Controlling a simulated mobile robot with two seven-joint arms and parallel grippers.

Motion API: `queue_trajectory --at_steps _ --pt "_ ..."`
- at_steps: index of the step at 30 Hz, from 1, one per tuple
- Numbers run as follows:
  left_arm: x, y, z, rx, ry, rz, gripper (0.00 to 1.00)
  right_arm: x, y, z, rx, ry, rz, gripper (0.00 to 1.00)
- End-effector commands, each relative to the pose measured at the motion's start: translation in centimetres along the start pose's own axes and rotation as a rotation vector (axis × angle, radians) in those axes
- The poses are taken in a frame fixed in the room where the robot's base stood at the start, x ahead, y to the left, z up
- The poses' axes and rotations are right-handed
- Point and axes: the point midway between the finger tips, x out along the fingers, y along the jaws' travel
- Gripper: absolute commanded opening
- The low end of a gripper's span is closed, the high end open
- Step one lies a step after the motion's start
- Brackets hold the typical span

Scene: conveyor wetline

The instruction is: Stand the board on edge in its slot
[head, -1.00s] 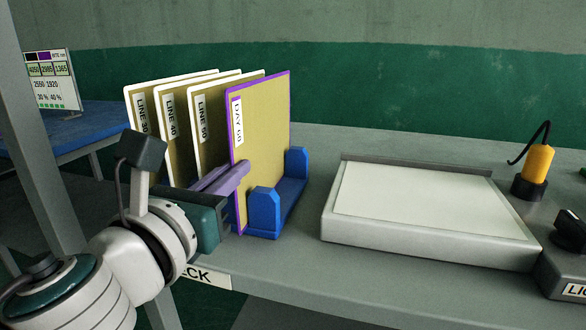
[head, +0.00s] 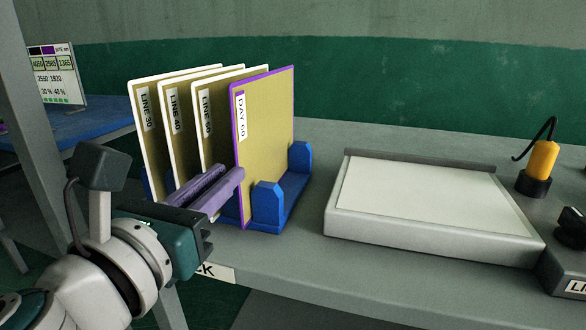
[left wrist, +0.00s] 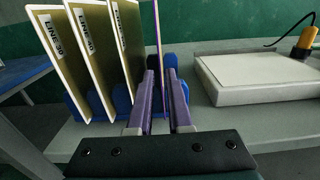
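The board with the purple edge and a "DAY" label (head: 265,140) stands upright on edge in the rightmost place of the blue rack (head: 268,205). In the left wrist view the board (left wrist: 158,40) shows nearly edge-on, above and between the finger tips. My left gripper (head: 232,171) is open at the board's near edge, with a visible gap between its purple fingers. The fingers also show in the left wrist view (left wrist: 160,80). They hide the board's lower near edge and part of the rack. My right gripper is not in view.
Several white-edged boards with "LINE" labels (head: 148,120) stand to the left in the same rack. A pale flat panel (head: 425,200) lies on the grey bench to the right, with a yellow-handled tool (head: 542,160) beyond it. A grey post (head: 35,130) stands at the left.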

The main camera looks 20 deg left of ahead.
Motion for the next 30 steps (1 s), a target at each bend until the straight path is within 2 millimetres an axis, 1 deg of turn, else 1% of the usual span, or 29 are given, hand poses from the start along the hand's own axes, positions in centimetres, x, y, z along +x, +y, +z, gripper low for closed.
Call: queue_trajectory --at_steps 4,11,14,21,30 --pt "-0.61 0.02 0.00 0.000 0.000 0.000 0.17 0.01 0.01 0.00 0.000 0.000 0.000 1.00" --pt "-0.67 0.01 0.02 -0.001 0.000 0.000 0.17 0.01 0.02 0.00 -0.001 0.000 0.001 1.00" --pt "-0.66 0.00 0.02 -0.001 0.000 0.000 0.27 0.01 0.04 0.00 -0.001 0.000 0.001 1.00" --pt "-0.65 -0.01 0.02 -0.001 0.000 0.000 0.53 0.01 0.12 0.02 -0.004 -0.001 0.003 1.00" --pt "-0.94 -0.01 -0.12 -0.001 0.003 0.000 0.53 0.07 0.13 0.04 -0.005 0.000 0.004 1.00"
